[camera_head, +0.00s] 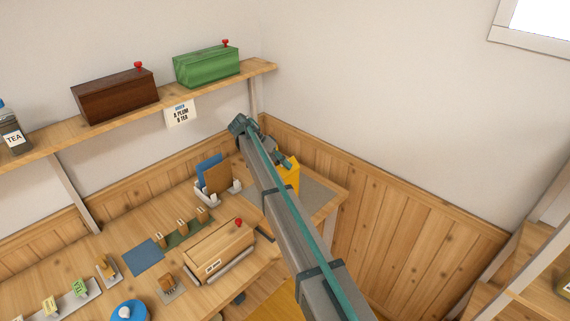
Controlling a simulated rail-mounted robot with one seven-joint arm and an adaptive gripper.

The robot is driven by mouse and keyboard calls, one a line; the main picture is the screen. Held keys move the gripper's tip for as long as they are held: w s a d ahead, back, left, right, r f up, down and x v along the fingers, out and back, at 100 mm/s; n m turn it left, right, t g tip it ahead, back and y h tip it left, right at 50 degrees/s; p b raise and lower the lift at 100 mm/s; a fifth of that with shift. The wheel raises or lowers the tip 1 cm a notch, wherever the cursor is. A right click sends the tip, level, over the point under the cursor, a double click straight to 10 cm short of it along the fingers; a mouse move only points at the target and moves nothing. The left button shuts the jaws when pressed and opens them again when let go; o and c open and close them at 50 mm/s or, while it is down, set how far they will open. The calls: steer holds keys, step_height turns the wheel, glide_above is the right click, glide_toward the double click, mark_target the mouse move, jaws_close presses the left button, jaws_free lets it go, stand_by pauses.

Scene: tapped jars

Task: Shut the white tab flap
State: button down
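I cannot make out for certain which part is the white tab flap. A light wooden box (215,250) with a red knob on top and a small white label on its front stands on the bench; a pale bar runs along its lower front. My arm reaches up from the lower right, with its bent end near the wall corner. My gripper (284,162) seems to be the small dark part beyond the arm, above a yellow object. It is mostly hidden and its fingers cannot be made out.
A shelf (50,146) on the wall holds a brown box (115,95), a green box (206,66) and a TEA bottle (13,130). On the bench are a blue mat (144,257), a blue round lid (128,311), small tagged stands and a holder with blue and brown boards (216,178).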

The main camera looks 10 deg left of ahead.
steer(key=c, duration=1.3)
jaws_free()
steer(key=shift+c, duration=0.2)
steer(key=shift+s+d+f+b, duration=0.1)
steer(key=shift+b, duration=0.5)
